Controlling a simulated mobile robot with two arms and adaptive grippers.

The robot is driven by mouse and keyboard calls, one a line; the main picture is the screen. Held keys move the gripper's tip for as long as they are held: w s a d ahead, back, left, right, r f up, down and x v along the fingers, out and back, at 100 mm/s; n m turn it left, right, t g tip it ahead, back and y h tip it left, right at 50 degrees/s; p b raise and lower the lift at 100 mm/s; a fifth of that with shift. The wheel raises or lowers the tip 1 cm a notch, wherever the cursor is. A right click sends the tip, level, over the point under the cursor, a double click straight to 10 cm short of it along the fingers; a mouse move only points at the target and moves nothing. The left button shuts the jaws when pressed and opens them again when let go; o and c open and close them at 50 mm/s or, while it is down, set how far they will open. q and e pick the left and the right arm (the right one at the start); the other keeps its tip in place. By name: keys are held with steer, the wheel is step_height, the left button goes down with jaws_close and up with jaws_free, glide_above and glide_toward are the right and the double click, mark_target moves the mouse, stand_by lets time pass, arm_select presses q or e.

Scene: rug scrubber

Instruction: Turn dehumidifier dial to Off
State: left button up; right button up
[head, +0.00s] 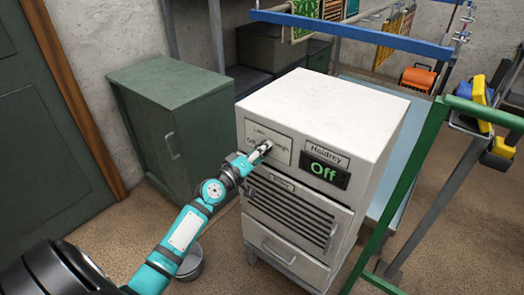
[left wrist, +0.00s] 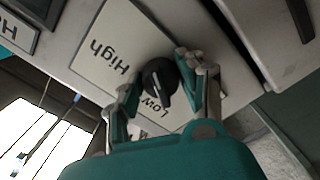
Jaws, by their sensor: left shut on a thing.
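The dehumidifier (head: 345,108) is a white cabinet with a dial panel and a dark display (head: 325,170) that reads "Off" in green. In the left wrist view, the black round dial (left wrist: 160,80) has a pale pointer line at its lower side, near the word "Low"; "High" is printed on the other side. My left gripper (head: 264,148) is at the dial panel, with its two fingers closed on either side of the dial. The fingers hide part of the panel lettering. My right gripper is not in view.
A green cabinet (head: 172,105) stands at the left of the dehumidifier. A metal bucket (head: 190,265) is on the floor below my left arm. A green frame (head: 412,180) stands close on the right, with a blue rail (head: 350,35) behind.

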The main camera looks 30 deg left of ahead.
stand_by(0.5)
arm_select(q)
steer(key=o, duration=1.1)
steer(key=shift+o, duration=0.2)
steer(key=s+a, duration=0.1)
steer(key=s, duration=1.1)
